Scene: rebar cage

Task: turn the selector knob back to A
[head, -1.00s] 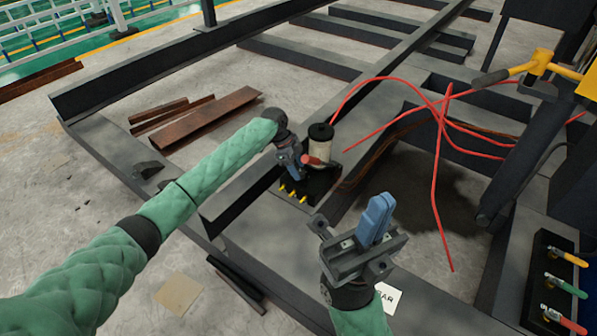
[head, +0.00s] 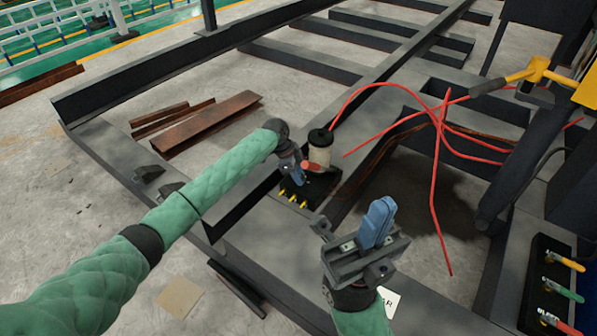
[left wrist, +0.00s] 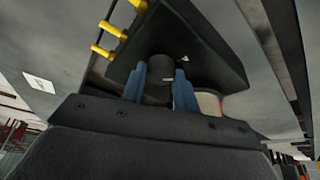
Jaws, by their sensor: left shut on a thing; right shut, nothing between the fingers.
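The selector knob (left wrist: 160,68) is a dark round knob on a black block (left wrist: 215,65) with several yellow pegs along one edge. My left gripper (left wrist: 158,88) has its blue fingers on either side of the knob, shut on it. In the head view the black block (head: 322,190) sits on the steel frame, and my left gripper (head: 299,172) reaches it from the left and hides the knob. The knob's pointer and the letter A cannot be read. My right gripper (head: 378,222) is shut and empty, its blue fingers pointing up in front of the block.
A pale cylinder with a black cap (head: 320,150) and a red part (head: 311,165) stand beside the gripped knob. Red cables (head: 437,170) loop to the right. A valve panel (head: 553,280) with coloured handles is at the lower right. Rusty steel pieces (head: 210,125) lie left.

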